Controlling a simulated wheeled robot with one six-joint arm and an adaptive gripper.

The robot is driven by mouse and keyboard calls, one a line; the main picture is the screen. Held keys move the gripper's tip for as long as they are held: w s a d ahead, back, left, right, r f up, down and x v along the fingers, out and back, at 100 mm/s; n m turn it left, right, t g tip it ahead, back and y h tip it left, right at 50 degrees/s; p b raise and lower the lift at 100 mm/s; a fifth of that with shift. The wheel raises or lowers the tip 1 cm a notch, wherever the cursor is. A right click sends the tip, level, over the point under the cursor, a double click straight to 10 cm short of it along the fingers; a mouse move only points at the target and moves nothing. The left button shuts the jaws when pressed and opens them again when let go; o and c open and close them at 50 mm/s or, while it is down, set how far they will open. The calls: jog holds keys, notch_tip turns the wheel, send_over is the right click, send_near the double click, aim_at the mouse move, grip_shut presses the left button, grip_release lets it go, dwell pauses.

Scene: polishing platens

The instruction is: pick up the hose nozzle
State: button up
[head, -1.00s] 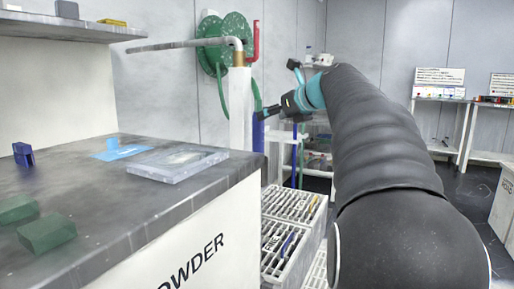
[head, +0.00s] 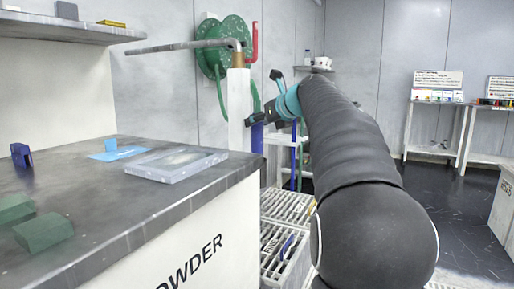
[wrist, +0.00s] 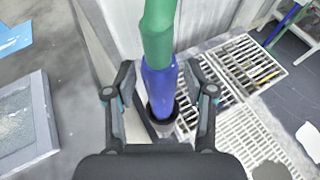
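The hose nozzle (wrist: 160,85) is blue with a dark open end and hangs from a green hose (wrist: 156,38) in the wrist view. It also shows in the head view as a blue piece (head: 257,136) below the hose, beside the white post. My gripper (wrist: 158,75) is open, with one finger on each side of the nozzle. Small gaps seem to show between the fingers and the nozzle. In the head view my gripper (head: 252,118) is at the nozzle's upper part, and its fingers are small and partly hard to make out.
A green hose reel (head: 209,60) hangs on the wall behind a bent pipe on a white post (head: 238,105). A grey counter (head: 100,215) stands left. White slatted grates (head: 288,206) lie below. A shelf table (head: 436,101) stands far right, with clear dark floor before it.

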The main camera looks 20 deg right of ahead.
grip_shut()
jog(key=shift+r, duration=0.1)
